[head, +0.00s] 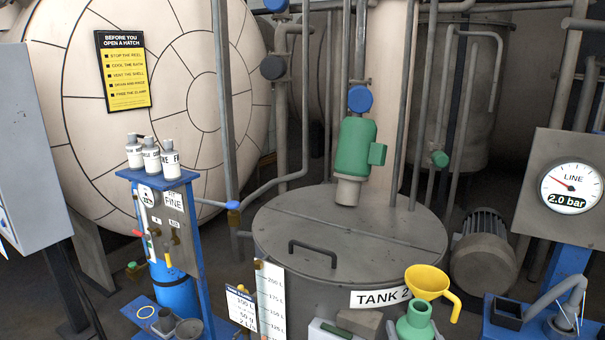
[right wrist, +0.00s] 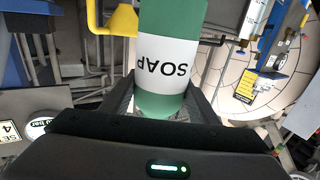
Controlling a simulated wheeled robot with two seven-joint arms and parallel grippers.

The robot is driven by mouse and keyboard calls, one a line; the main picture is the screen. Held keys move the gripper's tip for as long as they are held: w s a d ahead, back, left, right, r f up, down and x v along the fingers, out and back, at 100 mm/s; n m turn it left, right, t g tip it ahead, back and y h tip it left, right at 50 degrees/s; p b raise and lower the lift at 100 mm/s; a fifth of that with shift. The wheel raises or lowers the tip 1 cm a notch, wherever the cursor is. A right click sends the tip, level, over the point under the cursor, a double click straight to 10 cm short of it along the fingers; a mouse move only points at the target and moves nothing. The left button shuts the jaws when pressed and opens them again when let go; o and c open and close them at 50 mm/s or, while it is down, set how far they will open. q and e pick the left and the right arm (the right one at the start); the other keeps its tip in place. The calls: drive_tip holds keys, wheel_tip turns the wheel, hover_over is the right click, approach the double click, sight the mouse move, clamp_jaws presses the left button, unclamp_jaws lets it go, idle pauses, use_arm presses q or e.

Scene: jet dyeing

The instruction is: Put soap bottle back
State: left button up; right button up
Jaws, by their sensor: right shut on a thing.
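The green soap bottle (right wrist: 165,60) has a white label reading SOAP, upside down in the right wrist view. My right gripper (right wrist: 162,100) is shut on it, with one dark finger on each side. In the head view the bottle's green top (head: 415,318) shows at the bottom edge, just in front of the yellow funnel; its lower part is cut off. It looks upright there. I cannot make out the right gripper in the head view. My left gripper is not in view.
The grey TANK 2 lid (head: 345,240) lies behind the bottle. A yellow funnel (head: 428,283) is close by the bottle. A gauge panel (head: 560,190) stands right.

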drive_tip(key=shift+s+a+f+y, duration=0.25)
drive_tip(key=shift+s+a+y, duration=0.05)
drive_tip(key=shift+s+a, duration=0.25)
